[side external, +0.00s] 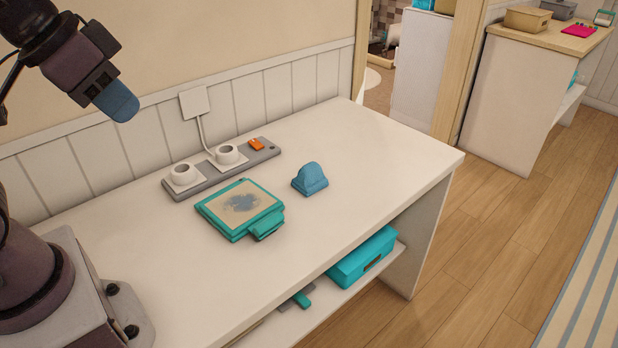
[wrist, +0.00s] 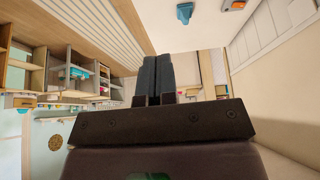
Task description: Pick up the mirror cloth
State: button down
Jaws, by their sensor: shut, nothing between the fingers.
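A small blue folded piece, which looks like the mirror cloth (side external: 310,180), stands on the white table, right of a teal-framed panel (side external: 240,205) with a grey-blue smudge on its face. The blue cloth also shows at the top edge of the wrist view (wrist: 185,12). My gripper (side external: 120,107) is high above the table at the upper left, well away from the cloth. Its blue fingers are together and empty, and they show in the middle of the wrist view (wrist: 155,82).
A grey power strip (side external: 207,179) with two white plugs and an orange switch lies near the wall, behind the panel. A teal box (side external: 362,257) sits on the shelf below the table top. The table's right end and front strip are clear.

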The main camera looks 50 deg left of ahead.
jog(key=c, duration=1.8)
grip_release()
jog(key=o, duration=1)
